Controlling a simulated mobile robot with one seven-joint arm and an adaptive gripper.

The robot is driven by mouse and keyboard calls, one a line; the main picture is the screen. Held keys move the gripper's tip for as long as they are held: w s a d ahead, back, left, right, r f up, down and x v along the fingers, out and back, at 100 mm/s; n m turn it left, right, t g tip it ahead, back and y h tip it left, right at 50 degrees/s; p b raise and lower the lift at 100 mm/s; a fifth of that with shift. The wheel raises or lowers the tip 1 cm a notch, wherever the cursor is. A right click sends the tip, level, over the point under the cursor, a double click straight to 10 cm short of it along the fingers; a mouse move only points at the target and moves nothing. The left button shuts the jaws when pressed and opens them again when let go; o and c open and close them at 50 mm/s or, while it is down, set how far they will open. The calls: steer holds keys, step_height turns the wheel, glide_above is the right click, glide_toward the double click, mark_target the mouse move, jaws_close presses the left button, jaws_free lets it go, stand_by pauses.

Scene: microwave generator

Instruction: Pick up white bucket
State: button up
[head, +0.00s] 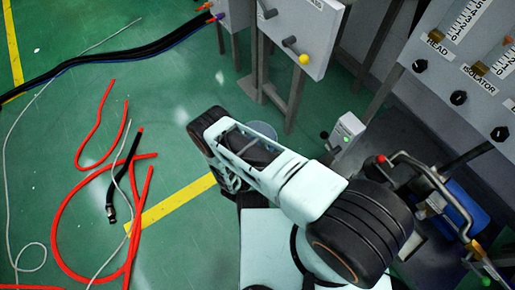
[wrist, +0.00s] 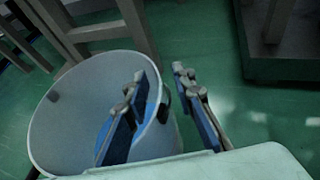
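The white bucket (wrist: 70,115) fills the left of the wrist view, with its open mouth and a bluish inside showing. A dark handle mount sits at its right rim. In the head view only a small part of the bucket (head: 264,129) shows behind my arm. My gripper (wrist: 159,76) is open, its two blue-padded fingers apart. The left finger overlaps the bucket's mouth and the right finger is outside, so the near-right rim lies between them in the picture. I cannot tell whether either finger touches the bucket. My arm hides the gripper in the head view.
Grey cabinets on metal legs (head: 297,95) stand just behind the bucket. A control panel (head: 465,75) and a machine with a curved metal handle (head: 440,185) are at the right. Red hoses (head: 62,225) and black cables (head: 140,55) lie on the green floor at the left.

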steer(key=shift+d, duration=0.1)
jaws_close()
stand_by(0.5)
